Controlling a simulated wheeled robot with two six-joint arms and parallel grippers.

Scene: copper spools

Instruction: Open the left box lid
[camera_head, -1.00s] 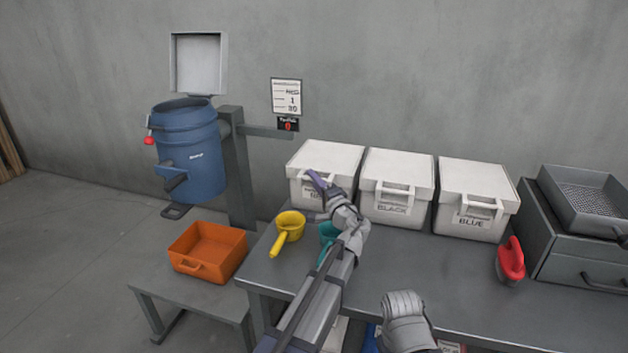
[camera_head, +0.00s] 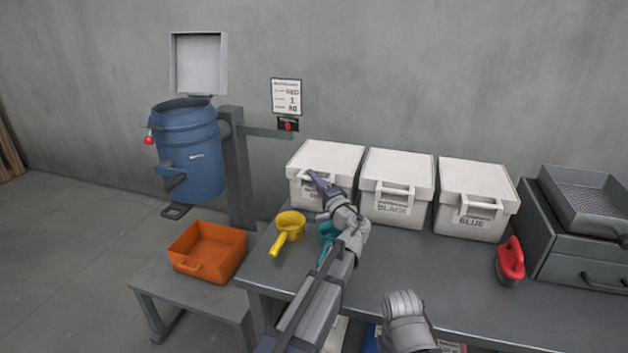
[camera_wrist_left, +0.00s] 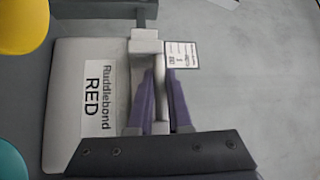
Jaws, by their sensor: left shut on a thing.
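The left white box (camera_head: 308,192), labelled RED, stands at the left of three boxes on the grey table. Its white lid (camera_head: 325,158) lies flat and shut on top. My left gripper (camera_head: 314,194) is at the front of this box, its purple fingers at the lid's front handle. In the left wrist view, the two fingers (camera_wrist_left: 160,78) lie on either side of the pale handle (camera_wrist_left: 160,100), shut on it. The box front with its RED label (camera_wrist_left: 97,100) shows beside them. My right gripper's jaws are not visible.
The BLACK box (camera_head: 395,205) and BLUE box (camera_head: 470,222) stand close on the right, lids shut. A yellow scoop (camera_head: 289,225) and a teal scoop (camera_head: 327,235) lie near my left arm. A red-handled tool (camera_head: 511,260) lies at the right.

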